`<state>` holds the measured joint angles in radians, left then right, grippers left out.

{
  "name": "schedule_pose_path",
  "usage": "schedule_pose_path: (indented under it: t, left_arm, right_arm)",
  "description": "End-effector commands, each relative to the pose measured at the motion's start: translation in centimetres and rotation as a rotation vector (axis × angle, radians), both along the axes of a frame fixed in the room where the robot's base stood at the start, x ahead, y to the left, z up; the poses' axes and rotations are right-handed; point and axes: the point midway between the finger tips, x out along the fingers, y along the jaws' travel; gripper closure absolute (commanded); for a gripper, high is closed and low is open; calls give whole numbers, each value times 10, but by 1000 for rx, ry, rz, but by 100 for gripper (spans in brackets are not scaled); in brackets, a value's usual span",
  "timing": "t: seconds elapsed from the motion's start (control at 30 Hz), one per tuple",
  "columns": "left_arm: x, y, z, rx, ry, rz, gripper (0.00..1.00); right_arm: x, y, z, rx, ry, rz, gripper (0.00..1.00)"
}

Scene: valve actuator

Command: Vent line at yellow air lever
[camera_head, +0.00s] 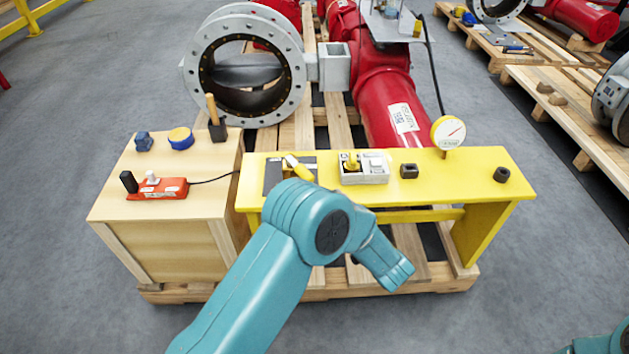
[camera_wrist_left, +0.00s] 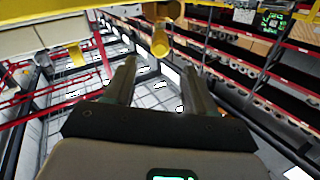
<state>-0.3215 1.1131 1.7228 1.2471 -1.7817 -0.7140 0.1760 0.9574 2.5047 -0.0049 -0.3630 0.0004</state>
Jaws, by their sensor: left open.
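In the head view a yellow lever (camera_head: 301,170) lies on a dark and grey plate at the left end of the yellow bench. A small yellow handle (camera_head: 351,162) stands in a white box (camera_head: 365,177) to its right. I cannot tell which is the air lever. My left gripper (camera_wrist_left: 160,68) shows only in the left wrist view, open with nothing between its fingers. A rounded yellow lever end (camera_wrist_left: 160,42) hangs just beyond and between the fingertips, apparently not touched. My left arm covers part of the bench front in the head view. My right gripper is not seen.
The yellow bench (camera_head: 470,175) carries a round gauge (camera_head: 448,132) and dark sockets. A large flanged valve (camera_head: 245,65) stands behind. Grey floor lies open at left.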

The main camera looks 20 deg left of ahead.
Motion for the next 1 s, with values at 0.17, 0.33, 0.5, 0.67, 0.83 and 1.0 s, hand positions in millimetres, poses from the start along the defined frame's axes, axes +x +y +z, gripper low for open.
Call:
schedule_pose_path:
  t: [0.17,0.33,0.5,0.67,0.83,1.0]
  left_arm:
    - [-13,-22,0,1,0,-1,45]
    - [-17,-28,0,0,-1,0,45]
    - [-17,-28,0,0,0,1,45]
    - [-16,-28,-1,-14,-16,-1,87]
    - [4,-42,-7,-98,-87,-125,100]
    - [24,-65,-11,-154,-132,-304,100]
  right_arm:
    - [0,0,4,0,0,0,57]
    - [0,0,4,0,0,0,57]
    - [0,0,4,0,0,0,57]
    - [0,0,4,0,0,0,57]
    - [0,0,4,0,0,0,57]
    - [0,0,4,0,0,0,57]
